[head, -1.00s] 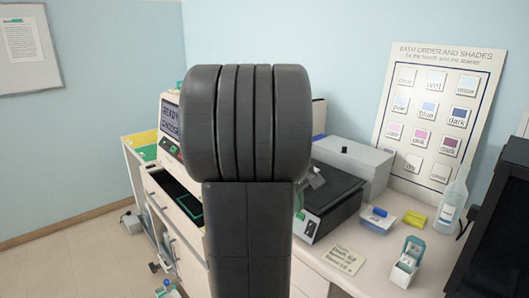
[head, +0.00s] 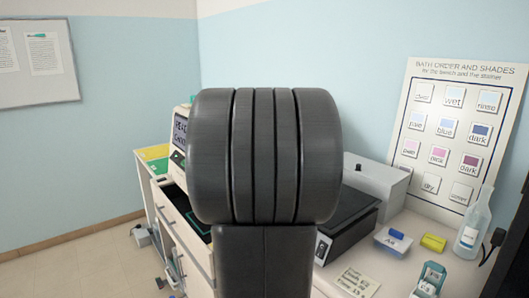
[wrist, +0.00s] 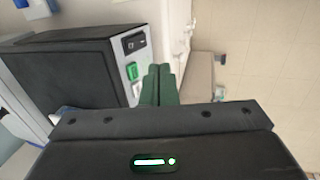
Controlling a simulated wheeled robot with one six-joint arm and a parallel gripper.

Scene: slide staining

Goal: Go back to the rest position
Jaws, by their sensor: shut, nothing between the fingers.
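In the wrist view my gripper (wrist: 159,84) is shut, its two green fingers side by side with nothing between them. It hangs beside a black-topped device (wrist: 65,70) that has a dark switch and a green button on its front face, and it appears apart from it. In the head view my own dark arm fills the middle and hides my gripper. The same device (head: 345,222) shows there to the right of my arm.
A stainer with a screen (head: 181,130) stands behind my arm, partly hidden. A grey box (head: 378,180), a squeeze bottle (head: 474,225), a blue-labelled block (head: 393,240), a yellow block (head: 433,243) and a slide holder (head: 430,278) stand on the bench. Floor (head: 95,265) is open at left.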

